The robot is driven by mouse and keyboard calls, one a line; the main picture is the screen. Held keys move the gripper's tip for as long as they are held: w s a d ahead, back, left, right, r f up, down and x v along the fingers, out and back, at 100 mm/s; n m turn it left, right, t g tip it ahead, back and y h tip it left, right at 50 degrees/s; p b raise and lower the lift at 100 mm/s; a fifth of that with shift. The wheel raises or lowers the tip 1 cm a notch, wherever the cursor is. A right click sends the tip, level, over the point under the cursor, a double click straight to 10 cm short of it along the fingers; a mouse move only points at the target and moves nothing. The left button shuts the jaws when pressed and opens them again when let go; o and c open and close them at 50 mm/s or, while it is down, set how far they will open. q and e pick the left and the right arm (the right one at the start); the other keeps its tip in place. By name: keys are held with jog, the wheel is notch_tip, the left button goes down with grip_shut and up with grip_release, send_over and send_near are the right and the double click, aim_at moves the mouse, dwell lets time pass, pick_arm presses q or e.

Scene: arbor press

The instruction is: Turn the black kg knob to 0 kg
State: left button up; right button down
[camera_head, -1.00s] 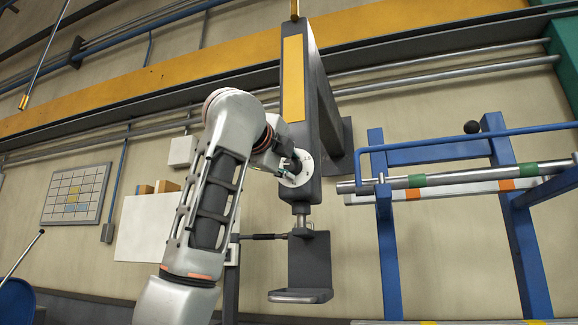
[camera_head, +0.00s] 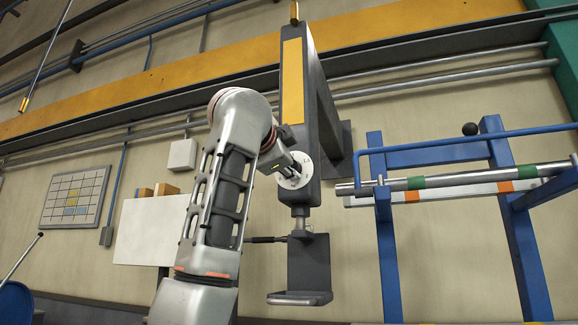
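The arbor press (camera_head: 294,130) stands as a tall dark grey column with a yellow panel in the middle of the head view. A round white dial (camera_head: 303,172) with dark marks is on its front face. My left gripper (camera_head: 287,171) is at the dial and covers its middle and left part. The black kg knob is hidden or cannot be told apart from the gripper, and the dial marks are too small to read. The gripper's fingers are too small and overlapped to show whether they are open or touching the knob. My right gripper is not in view.
Below the dial, the press has a ram (camera_head: 301,222) above a grey bracket (camera_head: 312,262). A blue frame (camera_head: 388,245) with a steel bar stands to the right. A white board (camera_head: 145,232) is behind my arm on the left.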

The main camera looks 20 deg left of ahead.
pick_arm(q)
jog(key=shift+f, duration=0.1)
dwell(0.3)
jog(key=o, duration=0.9)
jog(key=shift+o, duration=0.9)
jog(key=shift+s, duration=0.1)
jog(key=s, duration=1.1)
jog(key=shift+s+f, duration=0.25)
jog(key=shift+s, duration=0.15)
